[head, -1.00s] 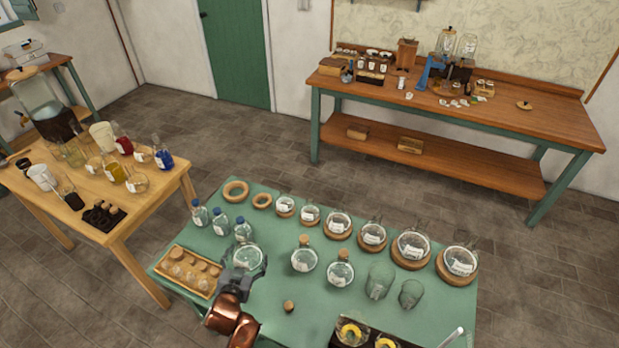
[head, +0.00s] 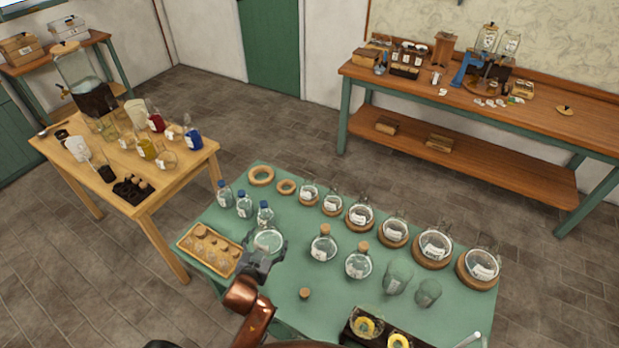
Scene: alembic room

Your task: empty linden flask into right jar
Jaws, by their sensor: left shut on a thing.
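My left gripper (head: 263,262) is shut on a round clear glass flask (head: 268,242) at the left part of the green table (head: 335,290). The flask looks uncorked; I cannot read a label on it or tell whether it touches the table. A loose cork (head: 305,293) lies on the table to its right. Two corked round flasks (head: 323,247) stand further right. Two clear glass jars stand side by side: a larger left jar (head: 396,277) and a smaller right jar (head: 428,292). Both look empty. My right gripper is not in view.
Several labelled flasks on cork rings (head: 394,231) line the far edge. Blue-capped bottles (head: 244,207) and a wooden tray of corks (head: 208,249) stand at the left. A dark box with yellow rings (head: 366,327) is at the front. A wooden table (head: 140,190) with coloured flasks stands left.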

